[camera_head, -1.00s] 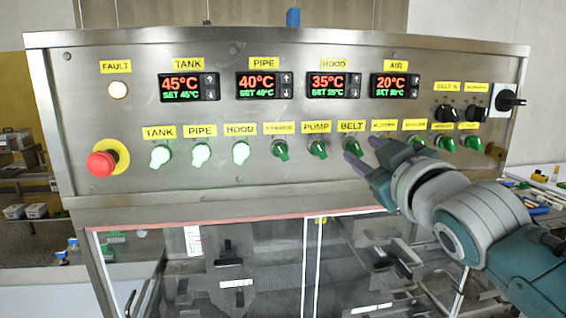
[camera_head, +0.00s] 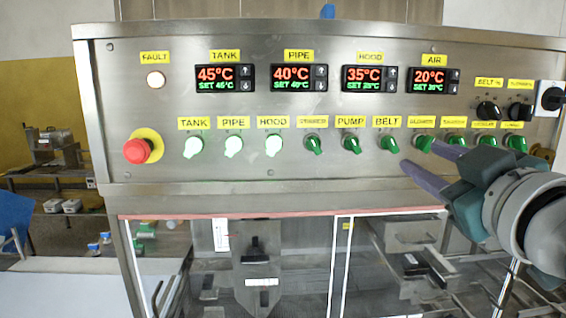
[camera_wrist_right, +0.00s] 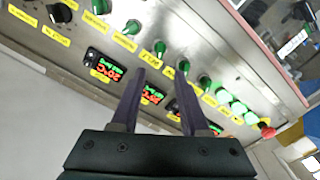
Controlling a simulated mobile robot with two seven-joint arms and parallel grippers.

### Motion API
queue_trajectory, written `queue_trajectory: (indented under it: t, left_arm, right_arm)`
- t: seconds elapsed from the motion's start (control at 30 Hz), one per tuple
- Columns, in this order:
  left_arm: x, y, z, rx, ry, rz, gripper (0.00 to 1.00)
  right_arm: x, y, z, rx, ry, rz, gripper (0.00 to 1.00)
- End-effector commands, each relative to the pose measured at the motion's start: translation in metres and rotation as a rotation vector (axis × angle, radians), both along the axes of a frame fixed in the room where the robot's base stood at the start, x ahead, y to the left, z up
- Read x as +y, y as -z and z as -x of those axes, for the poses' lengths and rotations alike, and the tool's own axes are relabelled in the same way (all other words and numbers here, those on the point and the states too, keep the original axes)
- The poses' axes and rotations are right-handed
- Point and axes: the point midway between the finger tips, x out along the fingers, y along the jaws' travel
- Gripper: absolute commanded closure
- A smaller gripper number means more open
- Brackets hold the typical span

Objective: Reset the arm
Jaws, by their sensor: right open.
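My right gripper (camera_head: 422,166) is at the right of the head view, in front of the lower edge of the steel control panel (camera_head: 330,190). Its two purple fingers are apart with nothing between them. In the right wrist view the open fingers (camera_wrist_right: 158,98) point toward the panel, which appears tilted there. One finger overlaps the display area in that picture. The gripper seems apart from the panel's knobs, though the exact gap is hard to tell. My left gripper is in neither view.
The panel carries a red emergency button (camera_head: 137,151), a row of green knobs (camera_head: 388,144) and lit temperature displays (camera_head: 224,78). Black knobs (camera_head: 488,111) sit at the right. Below is a windowed enclosure (camera_head: 262,265) with machinery inside. A pale surface (camera_head: 80,280) lies at the left.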

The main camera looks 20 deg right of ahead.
Motion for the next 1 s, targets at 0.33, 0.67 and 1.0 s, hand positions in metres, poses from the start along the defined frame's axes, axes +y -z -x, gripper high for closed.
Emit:
queue_trajectory:
  t: [0.33,0.67,1.0]
  left_arm:
    - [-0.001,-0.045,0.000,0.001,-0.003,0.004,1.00]
    - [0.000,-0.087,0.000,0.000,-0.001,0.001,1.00]
    - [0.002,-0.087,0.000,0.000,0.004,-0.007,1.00]
  right_arm:
    - [0.033,0.051,0.058,0.424,0.010,-0.226,0.55]
    - [0.102,0.100,0.216,1.123,0.013,-0.462,0.55]
    - [0.108,0.104,0.235,1.200,0.015,-0.476,0.55]
